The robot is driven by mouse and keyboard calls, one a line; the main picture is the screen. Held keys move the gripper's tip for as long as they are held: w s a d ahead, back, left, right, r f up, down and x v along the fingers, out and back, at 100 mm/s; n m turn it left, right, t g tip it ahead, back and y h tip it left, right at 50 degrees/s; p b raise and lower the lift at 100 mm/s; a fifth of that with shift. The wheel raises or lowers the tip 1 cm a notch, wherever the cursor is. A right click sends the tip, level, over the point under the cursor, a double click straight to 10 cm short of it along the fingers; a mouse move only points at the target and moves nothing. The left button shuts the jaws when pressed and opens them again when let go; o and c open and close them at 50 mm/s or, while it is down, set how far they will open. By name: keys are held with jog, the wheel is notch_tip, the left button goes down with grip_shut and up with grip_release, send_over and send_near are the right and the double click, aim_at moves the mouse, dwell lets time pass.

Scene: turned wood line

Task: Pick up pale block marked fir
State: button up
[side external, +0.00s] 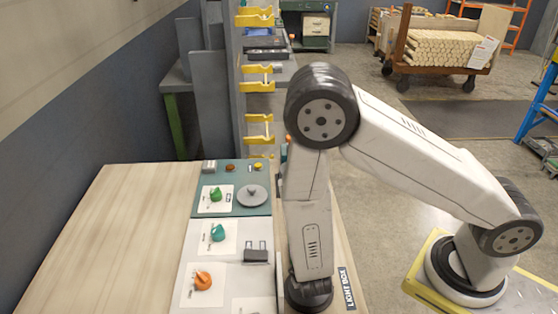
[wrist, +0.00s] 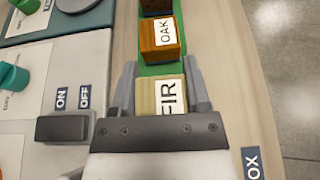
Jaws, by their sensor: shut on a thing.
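The pale block marked FIR (wrist: 148,98) is in the wrist view, on or just above a green strip (wrist: 162,70). My gripper (wrist: 160,78) has one finger on each side of it and is shut on it. The block's lower part is hidden behind the gripper body. I cannot tell whether it is lifted. In the side external view my arm hides the block and the fingers.
An orange-brown block marked OAK (wrist: 158,42) stands just beyond the fir block, with a darker block (wrist: 155,6) behind it. A black rocker switch (wrist: 62,128) marked ON and OFF is at left. Panels with green (side external: 216,194), teal (side external: 218,232) and orange knobs (side external: 203,281) line the bench (side external: 110,230).

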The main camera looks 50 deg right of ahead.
jog(key=shift+r, duration=4.2)
